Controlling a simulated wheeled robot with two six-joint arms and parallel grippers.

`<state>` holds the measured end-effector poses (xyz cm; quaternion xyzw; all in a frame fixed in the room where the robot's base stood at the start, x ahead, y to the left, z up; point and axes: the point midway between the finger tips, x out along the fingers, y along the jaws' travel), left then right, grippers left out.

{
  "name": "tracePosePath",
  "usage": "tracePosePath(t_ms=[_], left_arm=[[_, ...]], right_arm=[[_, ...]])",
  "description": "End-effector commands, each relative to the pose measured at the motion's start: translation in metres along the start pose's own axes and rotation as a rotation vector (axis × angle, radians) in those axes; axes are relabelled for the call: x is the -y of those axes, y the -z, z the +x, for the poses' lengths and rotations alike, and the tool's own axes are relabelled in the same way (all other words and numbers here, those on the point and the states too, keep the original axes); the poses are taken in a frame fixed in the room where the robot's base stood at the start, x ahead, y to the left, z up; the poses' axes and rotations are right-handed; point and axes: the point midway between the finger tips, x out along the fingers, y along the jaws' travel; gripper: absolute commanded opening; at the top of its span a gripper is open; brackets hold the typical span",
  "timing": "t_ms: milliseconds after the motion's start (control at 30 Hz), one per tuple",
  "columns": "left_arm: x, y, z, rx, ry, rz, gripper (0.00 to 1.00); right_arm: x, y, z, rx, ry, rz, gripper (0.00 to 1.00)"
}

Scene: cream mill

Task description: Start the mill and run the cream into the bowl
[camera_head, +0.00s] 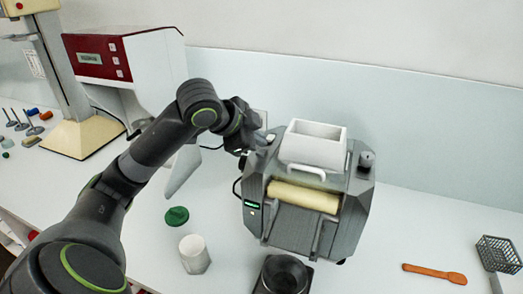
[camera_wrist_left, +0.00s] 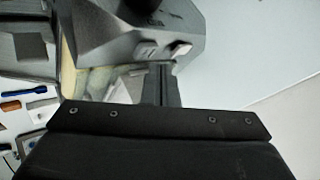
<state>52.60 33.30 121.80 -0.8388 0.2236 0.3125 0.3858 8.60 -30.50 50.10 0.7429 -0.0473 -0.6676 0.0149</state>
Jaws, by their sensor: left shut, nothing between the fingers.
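The mill (camera_head: 350,215) is a dark grey machine with a white hopper (camera_head: 312,148) on top, a cream-coloured roller (camera_head: 304,196) across its front and a small green display on its left side. A dark bowl (camera_head: 285,273) stands below its front, partly cut off by the picture's bottom edge. My left gripper (camera_head: 262,141) is shut and empty at the mill's upper left corner. I cannot tell whether it touches the mill. In the left wrist view the gripper (camera_wrist_left: 161,84) points towards a grey housing (camera_wrist_left: 115,35) with two light switch-like parts (camera_wrist_left: 180,48). My right gripper is out of view.
A white jar (camera_head: 194,254) and a green lid (camera_head: 177,216) stand left of the mill. A red-and-white machine (camera_head: 125,60) stands behind my left arm. An orange spatula (camera_head: 435,273) and a wire basket (camera_head: 498,254) lie at right, with clear counter around them.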

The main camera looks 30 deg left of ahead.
Motion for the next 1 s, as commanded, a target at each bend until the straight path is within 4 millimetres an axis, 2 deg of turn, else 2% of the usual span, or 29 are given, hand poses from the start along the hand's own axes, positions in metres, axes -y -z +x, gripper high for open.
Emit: tracePosePath(t_ms=[1000], left_arm=[[-0.0065, -0.0059, 0.0082, 0.000, -0.001, 0.000, 0.00]], right_arm=[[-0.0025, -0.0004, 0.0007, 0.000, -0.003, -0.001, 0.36]])
